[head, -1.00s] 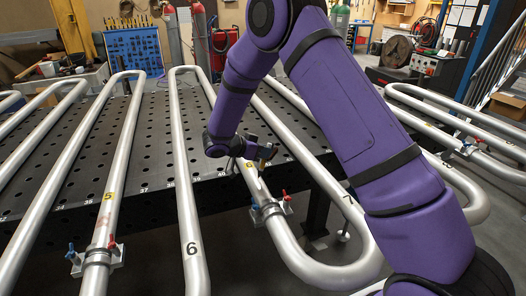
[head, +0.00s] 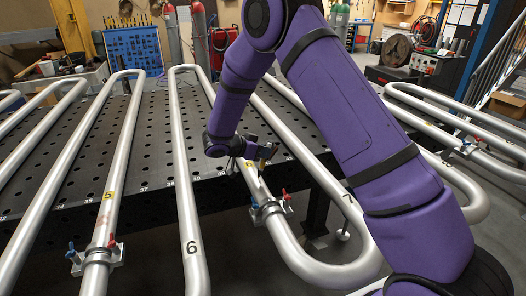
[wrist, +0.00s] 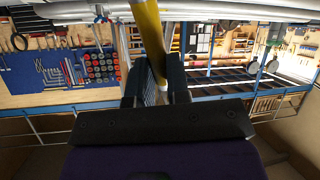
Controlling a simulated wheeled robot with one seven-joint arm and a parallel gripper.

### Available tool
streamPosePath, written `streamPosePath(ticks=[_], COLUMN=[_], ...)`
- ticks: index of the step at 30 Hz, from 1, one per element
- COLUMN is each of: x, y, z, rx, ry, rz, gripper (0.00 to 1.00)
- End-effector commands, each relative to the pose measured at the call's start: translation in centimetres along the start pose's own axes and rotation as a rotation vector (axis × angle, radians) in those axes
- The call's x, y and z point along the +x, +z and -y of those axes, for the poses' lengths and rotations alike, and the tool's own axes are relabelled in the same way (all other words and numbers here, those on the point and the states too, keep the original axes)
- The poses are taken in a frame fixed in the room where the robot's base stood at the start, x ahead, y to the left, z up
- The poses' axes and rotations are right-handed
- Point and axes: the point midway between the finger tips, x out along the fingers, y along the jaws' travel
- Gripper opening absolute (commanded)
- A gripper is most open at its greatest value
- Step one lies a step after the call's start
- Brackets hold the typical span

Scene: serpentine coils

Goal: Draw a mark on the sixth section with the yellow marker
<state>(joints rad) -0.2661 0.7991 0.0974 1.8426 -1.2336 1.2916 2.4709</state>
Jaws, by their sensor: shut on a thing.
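The serpentine coil of silvery tube lies over the perforated dark table in the head view. One tube run (head: 190,220) carries a black "6". My gripper (head: 250,153) is at that run, near the label. In the wrist view my gripper (wrist: 155,80) is shut on the yellow marker (wrist: 149,35), whose far end reaches toward the tubes at the top. I cannot tell whether its tip touches the tube.
A clamp with red and blue handles (head: 270,209) sits on the tube just below my gripper. Another clamp (head: 96,257) is on the run labelled "5" (head: 109,196), with a faint reddish mark above it. More tube runs lie at left and right.

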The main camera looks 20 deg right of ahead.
Motion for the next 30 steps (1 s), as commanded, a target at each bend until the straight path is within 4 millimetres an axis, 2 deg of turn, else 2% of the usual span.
streamPosePath(ticks=[30], x=[0.2], y=[0.65], z=[0.14], rx=[0.0], ry=[0.0], rz=[0.0], gripper=[0.0])
